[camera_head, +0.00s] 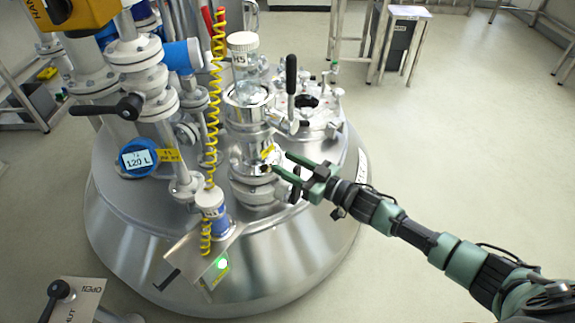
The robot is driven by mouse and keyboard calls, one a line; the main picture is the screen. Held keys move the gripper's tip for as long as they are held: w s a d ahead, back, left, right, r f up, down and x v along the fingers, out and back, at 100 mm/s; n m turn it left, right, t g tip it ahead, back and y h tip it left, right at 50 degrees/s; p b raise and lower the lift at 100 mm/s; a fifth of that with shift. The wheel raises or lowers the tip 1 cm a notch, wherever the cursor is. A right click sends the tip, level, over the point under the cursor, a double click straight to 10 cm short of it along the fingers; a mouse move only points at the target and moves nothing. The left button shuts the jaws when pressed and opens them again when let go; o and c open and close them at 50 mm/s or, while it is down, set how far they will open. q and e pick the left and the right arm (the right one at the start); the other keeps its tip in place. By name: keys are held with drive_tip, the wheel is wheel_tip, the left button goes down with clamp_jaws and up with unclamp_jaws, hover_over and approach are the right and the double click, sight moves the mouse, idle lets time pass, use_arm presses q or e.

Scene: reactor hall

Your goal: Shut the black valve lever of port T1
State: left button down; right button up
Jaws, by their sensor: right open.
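A steel port stack (250,140) stands on the reactor lid, with a clear labelled jar (243,62) on top. A black lever (291,75) stands upright on a pale stem just right of the stack. Another black part (296,188) shows low on the stack's right side, partly behind my gripper. I cannot read a T1 label, so I cannot tell which black lever belongs to T1. My right gripper (279,164) is open, its green fingers pointing left at the stack beside a yellow tag (267,153). I cannot tell whether it touches anything. My left gripper is out of view.
White flanged pipes with another black lever (124,107) and a blue cap marked 120 L (138,158) stand left. A yellow coiled hose (214,105) hangs left of the stack. A box with a green light (221,264) is in front.

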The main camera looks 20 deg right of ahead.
drive_tip(key=shift+w, duration=0.1)
clamp_jaws()
idle(1.4)
